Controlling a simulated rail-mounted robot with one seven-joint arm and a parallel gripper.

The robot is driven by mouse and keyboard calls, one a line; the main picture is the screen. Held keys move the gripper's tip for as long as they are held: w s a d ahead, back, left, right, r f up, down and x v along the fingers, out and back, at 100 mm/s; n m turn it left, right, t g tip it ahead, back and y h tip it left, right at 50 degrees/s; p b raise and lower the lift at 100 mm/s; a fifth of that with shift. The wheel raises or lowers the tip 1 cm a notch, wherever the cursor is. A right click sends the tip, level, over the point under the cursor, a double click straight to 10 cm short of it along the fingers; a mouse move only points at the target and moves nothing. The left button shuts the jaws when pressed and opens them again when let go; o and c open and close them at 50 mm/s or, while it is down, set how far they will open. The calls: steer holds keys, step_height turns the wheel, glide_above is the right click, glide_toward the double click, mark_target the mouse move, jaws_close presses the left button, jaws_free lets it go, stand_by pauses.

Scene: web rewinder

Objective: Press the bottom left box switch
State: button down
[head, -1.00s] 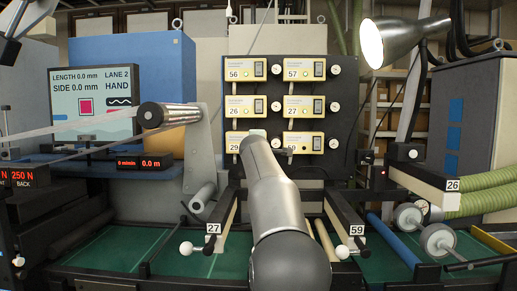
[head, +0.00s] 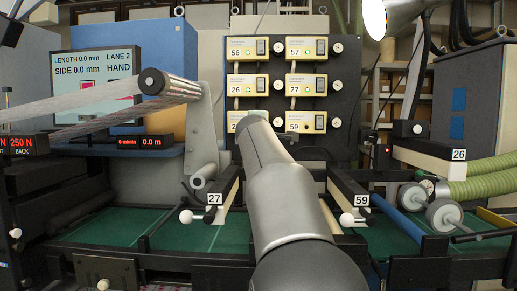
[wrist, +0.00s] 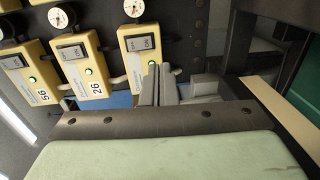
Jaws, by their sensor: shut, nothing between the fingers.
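The bottom left box (head: 233,117) is cream-yellow. In the head view, my arm covers most of it, including its switch. The wrist view shows this box (wrist: 149,63) tilted, with its dark rocker switch (wrist: 140,43) and a green light in plain sight. My gripper (wrist: 160,72) is shut and empty. In the wrist view, its grey fingertips overlap the lower end of that box, beside the green light and away from the switch. I cannot tell whether they touch. The head view does not show the fingers.
Box 26 (head: 247,85) and box 56 (head: 248,49) stand above in the same column. Boxes 57 (head: 307,48), 27 (head: 306,85) and 59 (head: 306,122) form the right column. Round gauges sit beside the boxes. Rails 27 (head: 224,195) and 59 (head: 352,199) flank my arm below.

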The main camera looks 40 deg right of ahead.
steer(key=v, duration=0.2)
steer(key=b+v, duration=0.1)
steer(key=v, duration=0.1)
steer(key=shift+f, duration=0.4)
